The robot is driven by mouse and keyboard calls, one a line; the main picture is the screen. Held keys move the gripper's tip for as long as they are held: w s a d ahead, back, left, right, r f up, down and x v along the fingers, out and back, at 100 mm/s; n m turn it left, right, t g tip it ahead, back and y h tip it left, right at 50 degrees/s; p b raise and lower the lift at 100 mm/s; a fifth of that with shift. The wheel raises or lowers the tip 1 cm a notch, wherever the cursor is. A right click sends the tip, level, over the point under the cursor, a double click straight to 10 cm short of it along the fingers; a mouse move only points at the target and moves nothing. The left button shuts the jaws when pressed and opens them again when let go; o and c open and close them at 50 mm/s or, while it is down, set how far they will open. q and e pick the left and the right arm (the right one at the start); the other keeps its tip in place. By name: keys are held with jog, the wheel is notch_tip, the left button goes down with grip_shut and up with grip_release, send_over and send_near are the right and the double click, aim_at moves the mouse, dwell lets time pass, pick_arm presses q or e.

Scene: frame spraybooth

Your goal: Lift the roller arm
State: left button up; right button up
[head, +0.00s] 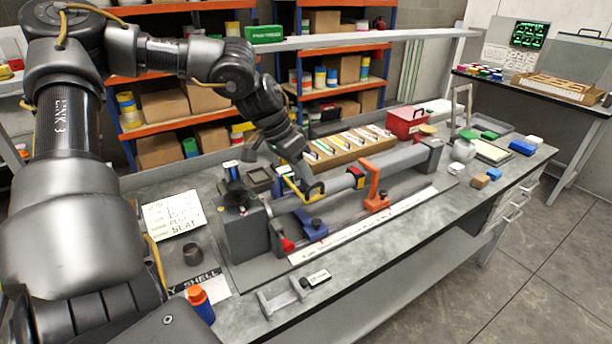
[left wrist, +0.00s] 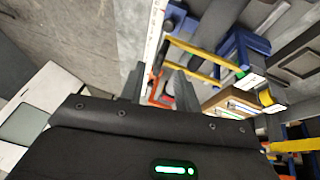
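A long bench fixture has a grey housing (head: 246,232) at its left end and a grey cylinder (head: 405,158) along it. An orange upright bracket (head: 374,188) stands on its front side. Yellow bars (head: 291,187) show by my left gripper, and two yellow bars cross the left wrist view (left wrist: 192,48). I cannot tell which of these parts is the roller arm. My left gripper (head: 314,188) hangs over the fixture, left of the orange bracket. In the left wrist view its fingers (left wrist: 160,88) are apart, with an orange part visible beyond the gap. My right gripper does not show.
A blue block (head: 311,226) and a red knob (head: 287,245) sit on the fixture's front. A red box (head: 406,122) and a tray of coloured strips (head: 345,147) stand behind it. An orange-capped blue bottle (head: 200,304) stands at the bench's front left.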

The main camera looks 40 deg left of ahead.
pick_arm(q)
jog(key=shift+x, duration=1.15)
jog(key=shift+c, duration=0.4)
grip_shut()
